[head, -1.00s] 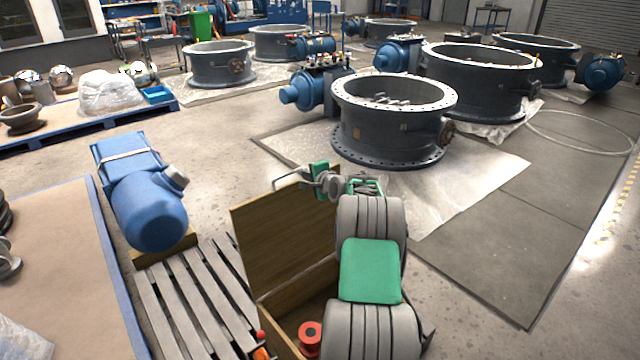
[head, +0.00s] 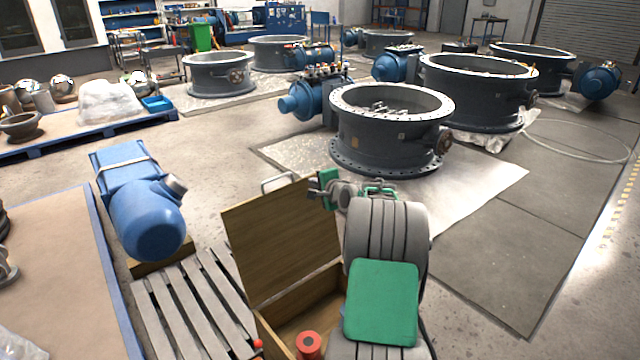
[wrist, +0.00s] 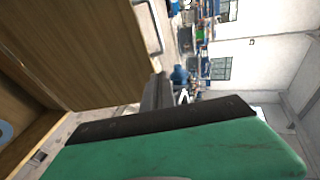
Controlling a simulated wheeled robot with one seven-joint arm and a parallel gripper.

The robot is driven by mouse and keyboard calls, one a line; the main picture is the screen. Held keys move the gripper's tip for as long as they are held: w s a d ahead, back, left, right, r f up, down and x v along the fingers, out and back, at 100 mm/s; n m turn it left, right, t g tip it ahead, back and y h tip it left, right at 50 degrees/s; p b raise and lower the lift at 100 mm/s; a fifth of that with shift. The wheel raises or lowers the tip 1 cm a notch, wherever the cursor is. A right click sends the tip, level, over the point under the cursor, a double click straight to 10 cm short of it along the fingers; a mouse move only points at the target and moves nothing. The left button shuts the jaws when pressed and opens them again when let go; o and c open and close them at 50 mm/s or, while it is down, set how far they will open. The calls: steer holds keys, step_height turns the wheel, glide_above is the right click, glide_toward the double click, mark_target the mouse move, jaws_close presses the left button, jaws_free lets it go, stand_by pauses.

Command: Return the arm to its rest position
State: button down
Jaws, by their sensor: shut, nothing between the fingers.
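My arm rises at the bottom centre of the head view, with grey ribbed links and a green panel. Its wrist end, with green parts, is beside the upper right edge of the open box lid. My gripper (head: 322,190) is small there and partly hidden. In the wrist view my gripper (wrist: 158,92) shows as dark grey fingers beyond a green housing. The fingers are shut, with nothing held. The wooden box (head: 290,325) stands below, its lid (head: 285,240) raised; the lid also fills the left of the wrist view (wrist: 80,50). I cannot tell the exact gap between gripper and lid.
A red ring-shaped part (head: 308,344) lies in the box. A slatted pallet (head: 190,305) and a blue motor (head: 148,215) are on the left. A large flanged valve (head: 388,135) stands ahead on sheeting.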

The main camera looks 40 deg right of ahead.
steer(key=s+a+r, duration=0.1)
steer(key=s+r, duration=0.1)
steer(key=s, duration=0.1)
steer(key=s+a+f+n+g+y, duration=0.1)
steer(key=s+a+f+n+g, duration=0.25)
steer(key=s+f, duration=0.45)
steer(key=s+a+f+n+g+y, duration=0.15)
steer(key=s+f+n+g, duration=0.3)
steer(key=f, duration=0.55)
steer(key=s+a+f+n+g+y, duration=0.1)
steer(key=s+a+g, duration=0.15)
steer(key=s, duration=0.35)
steer(key=s+a+f+n+g, duration=0.1)
steer(key=s+a+n, duration=0.1)
steer(key=s+a, duration=0.3)
steer(key=s+a+r+n+g+p, duration=0.2)
steer(key=s+a+r+g+p, duration=0.1)
steer(key=s+a+r, duration=0.55)
steer(key=w+a+r+n+t+p, duration=0.1)
steer(key=a+r+n+t+p, duration=0.1)
steer(key=a+r, duration=0.4)
steer(key=w+a+r+n+t+p, duration=0.1)
steer(key=a+r+n, duration=0.4)
steer(key=a, duration=0.7)
step_height(320, 180, up, 2)
steer(key=shift+w+r+t+h+p, duration=0.1)
steer(key=shift+w+t+h+p, duration=0.25)
steer(key=shift+w+p, duration=0.3)
